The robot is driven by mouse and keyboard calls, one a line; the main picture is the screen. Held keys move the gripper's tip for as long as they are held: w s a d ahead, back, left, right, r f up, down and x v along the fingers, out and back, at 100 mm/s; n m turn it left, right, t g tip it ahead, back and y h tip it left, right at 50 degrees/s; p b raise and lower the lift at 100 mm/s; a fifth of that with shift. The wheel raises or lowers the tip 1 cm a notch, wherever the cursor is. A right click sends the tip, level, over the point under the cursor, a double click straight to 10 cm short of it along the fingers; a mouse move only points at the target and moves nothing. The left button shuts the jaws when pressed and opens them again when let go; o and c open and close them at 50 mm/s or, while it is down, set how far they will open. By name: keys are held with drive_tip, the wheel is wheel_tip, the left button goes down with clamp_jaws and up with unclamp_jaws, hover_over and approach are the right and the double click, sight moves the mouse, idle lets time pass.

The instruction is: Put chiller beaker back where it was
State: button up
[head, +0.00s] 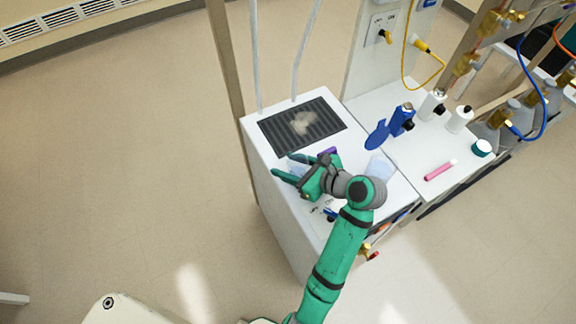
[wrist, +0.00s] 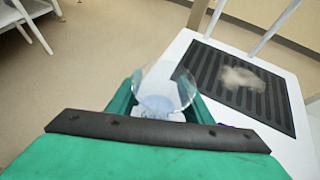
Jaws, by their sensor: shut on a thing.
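A clear beaker (wrist: 165,88) with a pale bluish bottom is between the fingers of my gripper (head: 283,165) in the wrist view. My gripper is shut on it. In the head view the beaker is hard to make out between the green fingers. My gripper is over the front left part of the white bench top, near its left edge. A dark ribbed plate (head: 282,138) with a pale whitish patch (head: 303,123) on it lies beyond my gripper. The plate also shows at the right in the wrist view (wrist: 215,75), apart from the beaker.
A blue device (head: 402,120), two white bottles (head: 460,119), a pink tube (head: 440,170) and a teal-lidded jar (head: 481,148) stand or lie to the right. A translucent pale item (head: 380,167) is beside my wrist. Two pale rods rise behind the plate. Floor is open left.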

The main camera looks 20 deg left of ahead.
drive_tip(key=shift+f, duration=0.45)
drive_tip(key=shift+f, duration=0.15)
drive_tip(key=o, duration=1.1)
drive_tip(key=shift+r, duration=0.2)
drive_tip(key=v, duration=1.2)
drive_tip(key=shift+w, duration=0.1)
